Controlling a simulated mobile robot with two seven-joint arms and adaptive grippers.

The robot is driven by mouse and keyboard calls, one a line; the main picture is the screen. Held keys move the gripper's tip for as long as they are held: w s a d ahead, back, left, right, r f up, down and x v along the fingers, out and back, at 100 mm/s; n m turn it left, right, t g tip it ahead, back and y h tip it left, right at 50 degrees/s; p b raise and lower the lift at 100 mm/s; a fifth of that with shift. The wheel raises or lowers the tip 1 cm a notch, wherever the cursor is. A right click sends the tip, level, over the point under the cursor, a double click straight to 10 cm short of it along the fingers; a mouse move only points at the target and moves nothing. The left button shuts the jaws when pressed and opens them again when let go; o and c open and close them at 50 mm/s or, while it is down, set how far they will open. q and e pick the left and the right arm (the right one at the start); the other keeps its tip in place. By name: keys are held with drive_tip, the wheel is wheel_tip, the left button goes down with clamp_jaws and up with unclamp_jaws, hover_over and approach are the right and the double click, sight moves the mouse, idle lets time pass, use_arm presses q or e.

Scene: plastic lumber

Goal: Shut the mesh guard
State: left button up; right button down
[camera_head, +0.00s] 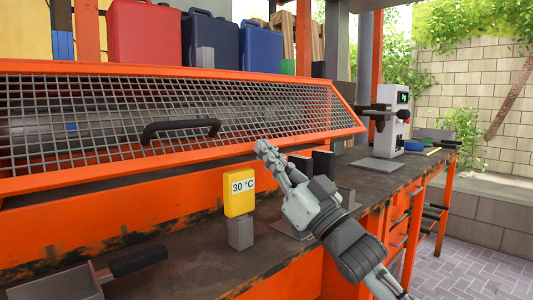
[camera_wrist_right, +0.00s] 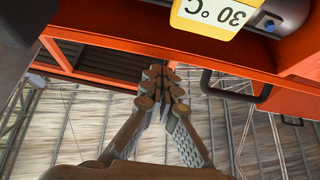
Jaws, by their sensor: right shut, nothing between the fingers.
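The mesh guard (camera_head: 262,104) is a long orange frame with grey wire mesh, sloping across the left and middle of the head view. A black bar handle (camera_head: 180,128) is on its front; what looks like this handle also shows in the right wrist view (camera_wrist_right: 262,94). I cannot tell whether the guard's lower edge rests on anything. My right gripper (camera_head: 261,146) is shut and empty, in front of the guard's lower edge, to the right of the handle and apart from it. Its closed fingertips show in the right wrist view (camera_wrist_right: 160,74). My left gripper is not in view.
A yellow 30 °C sign (camera_head: 239,192) on a grey block stands on the dark bench (camera_head: 200,262), just left of my right gripper. A white bench machine (camera_head: 391,120) stands further right. Red (camera_head: 145,35) and blue cases sit above the guard. A grey tray (camera_head: 60,288) is at lower left.

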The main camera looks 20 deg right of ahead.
drive_tip(key=shift+w+f, duration=0.15)
drive_tip(key=shift+f, duration=0.05)
